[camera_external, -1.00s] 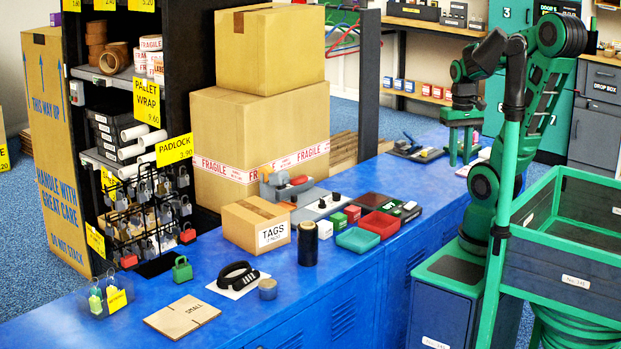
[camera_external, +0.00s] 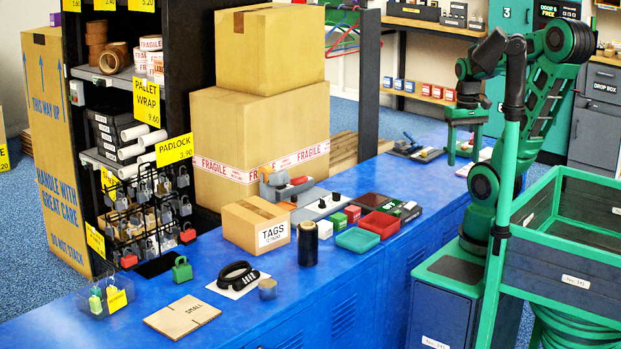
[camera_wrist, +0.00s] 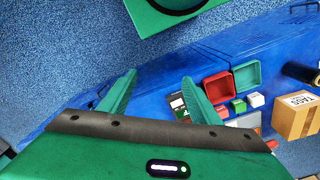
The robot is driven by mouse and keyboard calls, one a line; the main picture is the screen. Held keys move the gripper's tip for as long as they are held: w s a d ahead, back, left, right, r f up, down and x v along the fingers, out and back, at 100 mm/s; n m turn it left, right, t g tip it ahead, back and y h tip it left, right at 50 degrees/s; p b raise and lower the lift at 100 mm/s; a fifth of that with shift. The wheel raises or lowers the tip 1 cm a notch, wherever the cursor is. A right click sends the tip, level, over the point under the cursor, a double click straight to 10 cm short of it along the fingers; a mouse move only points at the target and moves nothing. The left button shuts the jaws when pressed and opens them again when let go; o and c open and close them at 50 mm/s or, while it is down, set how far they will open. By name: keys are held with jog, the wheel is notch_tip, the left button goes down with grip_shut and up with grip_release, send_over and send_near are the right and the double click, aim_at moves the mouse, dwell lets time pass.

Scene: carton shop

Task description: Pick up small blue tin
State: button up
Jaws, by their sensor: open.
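I cannot pick out a small blue tin with certainty. On the back shelf stands a small blue and white item (camera_external: 387,82), too small to identify. My gripper (camera_external: 462,158) is over the far right part of the counter, pointing down. In the wrist view my gripper (camera_wrist: 158,88) is open, with nothing between its two green fingers.
A green-framed bin (camera_external: 575,265) is at right.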

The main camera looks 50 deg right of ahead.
notch_tip(320, 180, up, 5)
jog(key=w+a+f+n+t, duration=0.1)
jog(key=w+a+n, duration=0.1)
jog(key=w, duration=0.4)
jog(key=w+a+f+n+t, duration=0.1)
jog(key=w+a+n+t, duration=0.15)
jog(key=w, duration=0.45)
jog(key=w+a+f+n+t+y, duration=0.1)
jog(key=w+a+n+t, duration=0.15)
jog(key=w+a, duration=0.45)
jog(key=w+a+n+t+y, duration=0.1)
jog(key=w+a+n, duration=0.25)
jog(key=a, duration=0.65)
jog(key=a+n+y, duration=0.4)
jog(key=a, duration=1.4)
jog(key=s+a+r+n+y, duration=0.1)
jog(key=s+a+n+y, duration=0.2)
jog(key=a, duration=0.5)
jog(key=s+a+r+n+y, duration=0.15)
jog(key=s+a, duration=0.25)
jog(key=a, duration=0.5)
jog(key=m, duration=0.1)
send_near(268, 290)
jog(key=w+f, duration=0.2)
jog(key=w, duration=0.1)
jog(key=shift+d+y, duration=0.1)
jog(key=shift+y, duration=0.25)
jog(key=shift+x, duration=0.95)
jog(key=shift+w+a+f, duration=0.2)
jog(key=shift+a, duration=0.15)
